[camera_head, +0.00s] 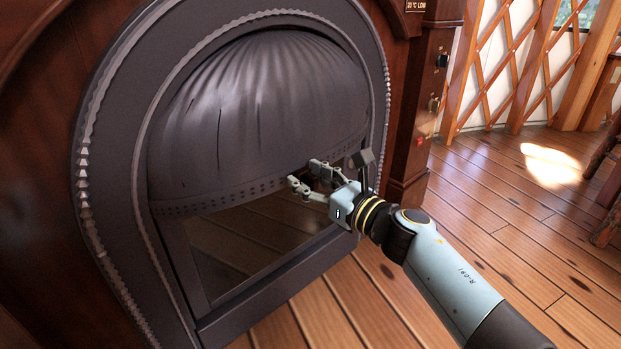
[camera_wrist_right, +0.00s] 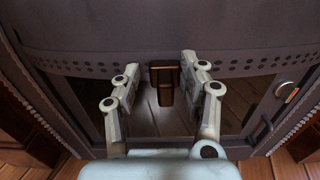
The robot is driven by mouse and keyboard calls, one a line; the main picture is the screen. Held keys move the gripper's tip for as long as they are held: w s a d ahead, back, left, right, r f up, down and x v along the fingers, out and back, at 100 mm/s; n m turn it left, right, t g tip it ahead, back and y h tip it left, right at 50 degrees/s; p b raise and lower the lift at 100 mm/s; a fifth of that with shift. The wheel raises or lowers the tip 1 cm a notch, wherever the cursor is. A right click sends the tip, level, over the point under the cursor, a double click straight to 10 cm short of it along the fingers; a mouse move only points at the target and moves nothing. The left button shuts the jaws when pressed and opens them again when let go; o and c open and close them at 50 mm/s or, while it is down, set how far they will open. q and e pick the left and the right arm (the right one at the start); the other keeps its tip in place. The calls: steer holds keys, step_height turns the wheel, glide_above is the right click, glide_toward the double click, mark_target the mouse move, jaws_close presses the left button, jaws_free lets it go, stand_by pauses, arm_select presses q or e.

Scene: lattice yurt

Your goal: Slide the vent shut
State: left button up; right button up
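A dark stove front has an arched frame (camera_head: 110,150) and a ribbed, bulging dark hood (camera_head: 255,110) with a row of small holes along its lower edge. The hood also shows in the right wrist view (camera_wrist_right: 90,35). I cannot tell for sure which part is the vent. A small brown tab (camera_wrist_right: 162,84) sits at the hood's lower edge. My right gripper (camera_head: 309,175) is at that edge, near its right end. In the right wrist view its fingers (camera_wrist_right: 158,82) are open on either side of the tab, with gaps showing on both sides. My left gripper is not in view.
Below the hood is a dark opening or pane (camera_head: 250,240) showing planks. A small silver and red fitting (camera_wrist_right: 286,91) is on the frame at right. A wooden post (camera_head: 415,110) with switches stands right of the stove.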

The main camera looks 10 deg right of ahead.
steer(key=v, duration=1.2)
